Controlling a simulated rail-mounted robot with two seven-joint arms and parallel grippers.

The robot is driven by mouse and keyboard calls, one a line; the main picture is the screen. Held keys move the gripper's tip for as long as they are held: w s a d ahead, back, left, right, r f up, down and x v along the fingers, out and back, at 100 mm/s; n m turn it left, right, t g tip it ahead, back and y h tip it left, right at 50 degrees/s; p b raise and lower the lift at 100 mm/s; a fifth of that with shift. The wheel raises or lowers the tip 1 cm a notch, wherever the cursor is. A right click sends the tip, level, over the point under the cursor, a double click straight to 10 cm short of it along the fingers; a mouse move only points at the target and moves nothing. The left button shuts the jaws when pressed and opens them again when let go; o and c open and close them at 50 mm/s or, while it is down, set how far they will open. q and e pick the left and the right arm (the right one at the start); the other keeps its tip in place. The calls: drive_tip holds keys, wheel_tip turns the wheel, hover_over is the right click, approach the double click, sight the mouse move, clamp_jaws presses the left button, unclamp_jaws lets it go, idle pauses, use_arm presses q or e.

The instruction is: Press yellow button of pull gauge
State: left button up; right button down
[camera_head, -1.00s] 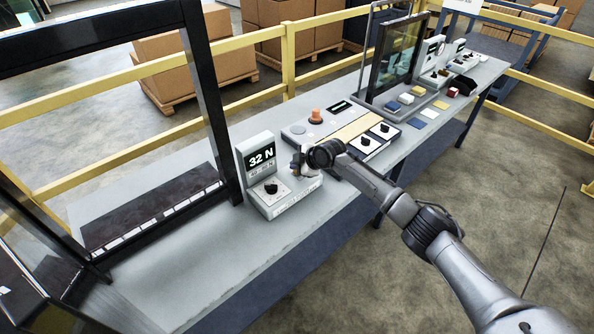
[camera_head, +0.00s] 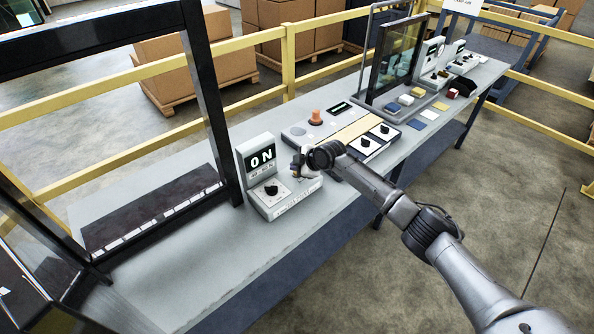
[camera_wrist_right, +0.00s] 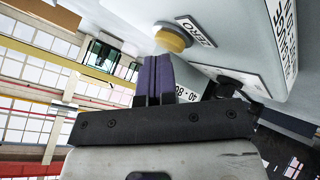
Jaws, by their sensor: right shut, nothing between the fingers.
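The pull gauge (camera_head: 284,207) is a pale grey box on the bench with an upright display (camera_head: 261,157) that reads "0 N" and a black knob (camera_head: 271,189) on its sloped top. Its yellow button (camera_wrist_right: 173,40) shows in the right wrist view, beside a label reading "ZERO". My right gripper (camera_head: 297,167) is over the gauge's right part and hides the button in the head view. In the wrist view its dark purple fingers (camera_wrist_right: 154,62) are shut and empty. Their tips are very close to the button; I cannot tell whether they touch. My left gripper is not in view.
A control panel with an orange knob (camera_head: 315,117) stands just right of the gauge. Farther along are a framed glass panel (camera_head: 398,55) and small coloured blocks. A black frame (camera_head: 212,110) rises at left. The bench front near the gauge is clear.

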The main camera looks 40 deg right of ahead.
drive_tip(key=shift+r+p, duration=0.35)
drive_tip(key=shift+r, duration=0.3)
drive_tip(key=shift+r, duration=0.1)
wheel_tip(320, 180, up, 5)
drive_tip(key=p, duration=0.4)
idle(0.4)
idle(0.5)
